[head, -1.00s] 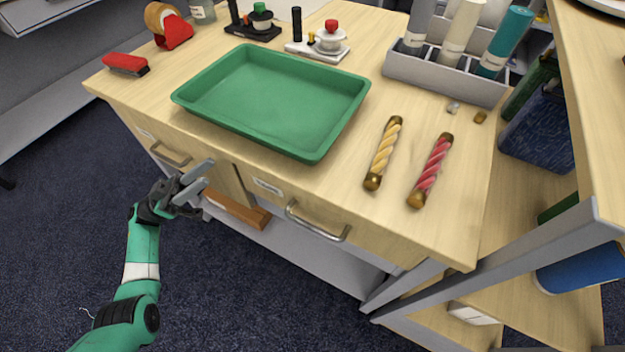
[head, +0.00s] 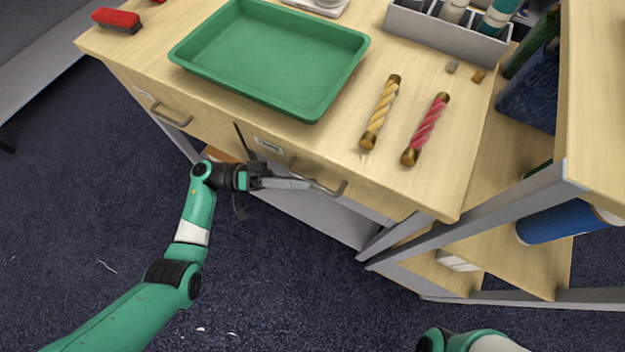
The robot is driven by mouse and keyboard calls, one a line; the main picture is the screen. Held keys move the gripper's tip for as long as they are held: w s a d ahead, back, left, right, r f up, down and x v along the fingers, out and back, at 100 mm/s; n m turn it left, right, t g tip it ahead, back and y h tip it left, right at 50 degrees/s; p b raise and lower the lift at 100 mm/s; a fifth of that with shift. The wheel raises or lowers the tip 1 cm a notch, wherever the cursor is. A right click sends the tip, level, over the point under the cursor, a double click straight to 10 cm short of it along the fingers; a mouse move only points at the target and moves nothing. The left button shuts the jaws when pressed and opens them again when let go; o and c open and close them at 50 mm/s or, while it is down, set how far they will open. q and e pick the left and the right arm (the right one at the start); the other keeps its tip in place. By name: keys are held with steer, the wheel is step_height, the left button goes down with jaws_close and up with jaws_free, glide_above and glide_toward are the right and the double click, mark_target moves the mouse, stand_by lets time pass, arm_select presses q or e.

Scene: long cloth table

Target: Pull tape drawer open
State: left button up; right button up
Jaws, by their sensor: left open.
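Two drawer fronts sit under the wooden tabletop in the head view. The right drawer (head: 365,193) carries a small label (head: 268,145) too small to read, and a metal bar handle (head: 334,189). The left drawer (head: 192,118) has a similar handle (head: 172,117). Both drawers look closed. My left gripper (head: 303,183) is open, with its fingers pointing right at the left part of the right drawer's handle. I cannot tell whether the fingers touch the handle. My right gripper is out of view; only part of my right arm shows at the bottom.
A green tray (head: 275,60), a yellow twisted bar (head: 381,112) and a red one (head: 427,128) lie on the tabletop. A red brush (head: 117,19) lies at the far left corner. A grey shelf unit (head: 500,222) stands at the right. Floor in front of the drawers is free.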

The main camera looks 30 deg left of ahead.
arm_select(q)
steer(key=shift+x, duration=1.35)
jaws_close()
stand_by(0.3)
